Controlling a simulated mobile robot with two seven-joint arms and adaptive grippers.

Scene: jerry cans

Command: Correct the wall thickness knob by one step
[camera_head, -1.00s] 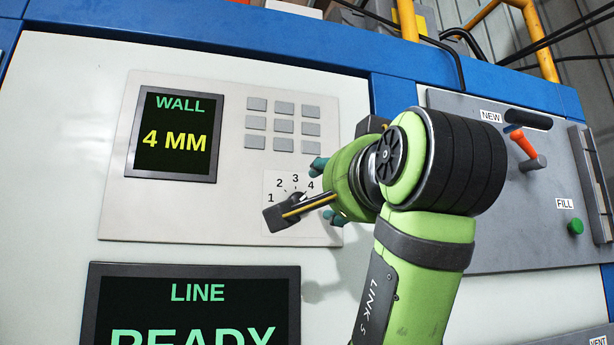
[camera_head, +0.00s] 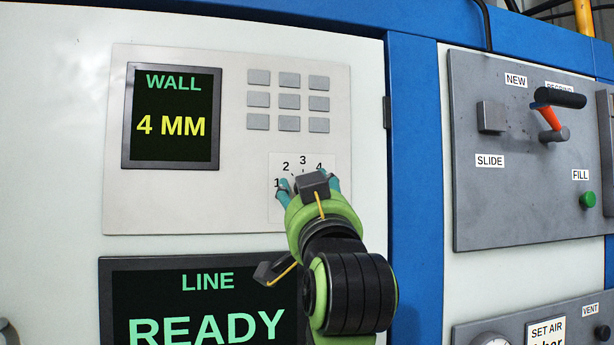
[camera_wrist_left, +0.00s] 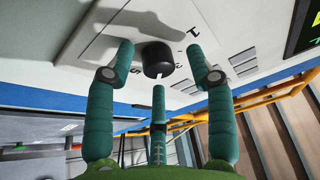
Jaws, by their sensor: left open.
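The black wall thickness knob (camera_wrist_left: 157,60) shows in the left wrist view on its white dial plate (camera_wrist_left: 105,35). In the head view my left gripper hides the knob; the dial plate (camera_head: 342,163) shows numerals 1 to 4 above it. My left gripper (camera_head: 308,187) is at the dial, with teal fingertips on either side. In the left wrist view its three fingers (camera_wrist_left: 160,65) are open and spread around the knob, with visible gaps beside it. Which numeral the knob points at I cannot tell. The wall display (camera_head: 171,117) reads 4 MM. My right gripper is not in view.
A grey keypad (camera_head: 288,101) sits just above the dial. The line display (camera_head: 200,310) below reads READY. To the right, past a blue post (camera_head: 412,150), a grey panel (camera_head: 500,200) carries an orange-handled lever (camera_head: 547,117) and a green FILL button (camera_head: 587,200).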

